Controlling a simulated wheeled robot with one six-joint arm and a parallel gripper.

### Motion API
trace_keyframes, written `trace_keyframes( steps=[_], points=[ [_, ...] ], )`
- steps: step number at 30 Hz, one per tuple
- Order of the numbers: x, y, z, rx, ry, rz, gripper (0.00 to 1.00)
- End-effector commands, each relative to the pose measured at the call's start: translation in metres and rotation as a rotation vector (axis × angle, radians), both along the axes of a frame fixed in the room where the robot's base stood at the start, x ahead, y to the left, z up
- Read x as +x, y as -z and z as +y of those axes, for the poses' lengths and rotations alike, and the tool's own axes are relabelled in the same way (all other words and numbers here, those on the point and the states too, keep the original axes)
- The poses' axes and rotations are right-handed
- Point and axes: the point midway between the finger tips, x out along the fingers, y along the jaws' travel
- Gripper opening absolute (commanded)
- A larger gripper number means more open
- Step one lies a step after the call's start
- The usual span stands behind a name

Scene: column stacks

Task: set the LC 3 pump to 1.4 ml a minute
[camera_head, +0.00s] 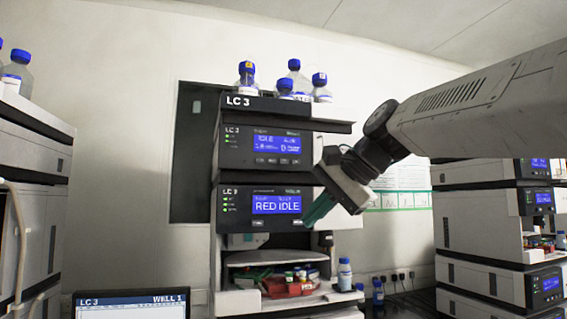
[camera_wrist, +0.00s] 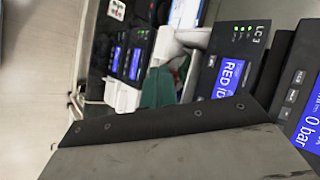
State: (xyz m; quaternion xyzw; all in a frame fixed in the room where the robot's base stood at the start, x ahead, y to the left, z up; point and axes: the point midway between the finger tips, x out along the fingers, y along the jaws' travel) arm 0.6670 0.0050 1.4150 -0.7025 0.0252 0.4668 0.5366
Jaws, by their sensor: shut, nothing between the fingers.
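The LC 3 stack (camera_head: 264,103) stands in the middle of the head view. Its upper module, the pump (camera_head: 232,150), has a blue display (camera_head: 277,144) with small, blurred figures and a row of buttons (camera_head: 271,160) below. In the wrist view, turned sideways, the pump's display (camera_wrist: 308,122) shows "0 bar" at the right edge. The module below (camera_head: 233,212) reads "RED IDLE", also seen in the wrist view (camera_wrist: 231,76). My gripper (camera_head: 313,215), with green fingers, is shut and empty at the lower module's right side, below the pump's buttons. Contact cannot be told.
Blue-capped bottles (camera_head: 293,82) stand on top of the stack. An open bay below holds a red tray (camera_head: 287,288) with vials. More stacks stand at left (camera_head: 32,150) and right (camera_head: 485,232). A monitor (camera_head: 131,306) marked LC 3 is at the bottom.

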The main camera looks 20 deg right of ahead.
Motion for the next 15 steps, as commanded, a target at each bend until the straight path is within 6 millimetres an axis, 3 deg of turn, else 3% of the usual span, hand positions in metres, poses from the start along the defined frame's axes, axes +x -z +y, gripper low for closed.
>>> trace_keyframes(
  steps=[1,3,6,10,15],
  points=[
    [0.019,-0.027,-0.004,0.071,0.041,-0.019,0.0],
    [0.039,-0.059,-0.007,0.166,0.087,-0.04,0.0],
    [0.058,-0.096,-0.011,0.28,0.13,-0.061,0.0],
    [0.072,-0.126,-0.015,0.369,0.158,-0.077,0.0],
    [0.076,-0.136,-0.016,0.403,0.167,-0.081,0.0]
  ],
)
